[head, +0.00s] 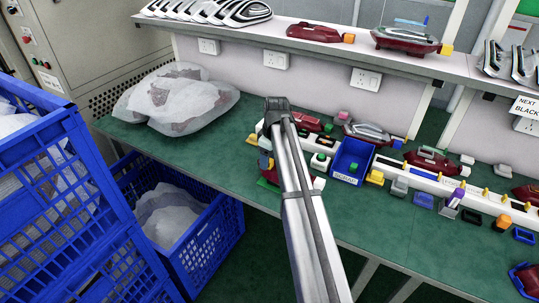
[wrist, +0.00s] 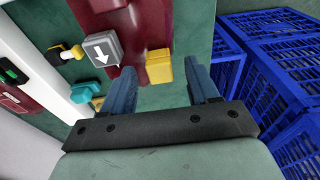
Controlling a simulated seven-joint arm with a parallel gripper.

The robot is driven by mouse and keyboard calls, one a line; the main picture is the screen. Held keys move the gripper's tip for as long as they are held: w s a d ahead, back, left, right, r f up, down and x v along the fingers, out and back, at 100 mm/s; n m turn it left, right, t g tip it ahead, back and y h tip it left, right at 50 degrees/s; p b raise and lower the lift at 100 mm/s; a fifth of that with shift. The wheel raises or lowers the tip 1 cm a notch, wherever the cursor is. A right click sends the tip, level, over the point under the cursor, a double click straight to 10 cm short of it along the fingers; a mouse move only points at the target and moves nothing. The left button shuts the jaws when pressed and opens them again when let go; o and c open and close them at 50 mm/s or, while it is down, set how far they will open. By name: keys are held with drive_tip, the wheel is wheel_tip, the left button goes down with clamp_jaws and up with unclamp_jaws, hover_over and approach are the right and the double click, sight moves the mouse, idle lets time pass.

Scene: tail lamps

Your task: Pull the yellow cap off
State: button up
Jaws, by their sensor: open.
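In the wrist view a yellow cap (wrist: 158,66) sits at the end of a dark red tail lamp (wrist: 145,28) on the green bench. My gripper (wrist: 161,74) is open. One blue-grey finger is on each side of the cap in the picture, with a gap visible to the right finger. I cannot tell whether the left finger touches the cap or how far above it the fingertips are. In the head view my arm covers most of this spot, and part of a dark red lamp (head: 268,169) shows beside it.
In the wrist view a grey block with a white arrow (wrist: 100,49) and a teal piece (wrist: 84,92) lie left of the cap. Blue crates (wrist: 285,80) stand off the bench at right. In the head view a blue bin (head: 351,160) and several lamps crowd the bench right of my arm.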

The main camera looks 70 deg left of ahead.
clamp_jaws()
idle(0.8)
